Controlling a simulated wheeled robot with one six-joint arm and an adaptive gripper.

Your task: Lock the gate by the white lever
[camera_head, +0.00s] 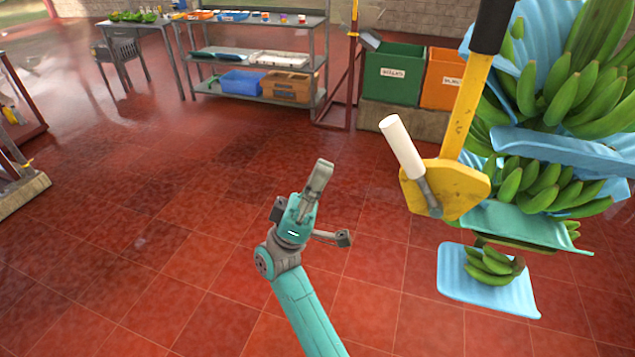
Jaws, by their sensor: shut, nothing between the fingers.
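The white lever (402,147) is a short white cylinder on a grey metal pin. It tilts up and to the left from a yellow plate (465,190), which appears to be the gate part and hangs from a yellow bar (465,108) with a black upper end. My gripper (324,166) is shut and empty, pointing up, to the left of the lever and apart from it in the picture. The teal arm comes up from the bottom edge. How the lever engages the plate behind it is hidden.
Hanging green bananas (560,90) with blue sheets fill the right side. A small bunch (490,262) lies on a light blue pad (460,285). Green (393,75) and orange (443,80) bins and a metal shelf (255,60) stand behind.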

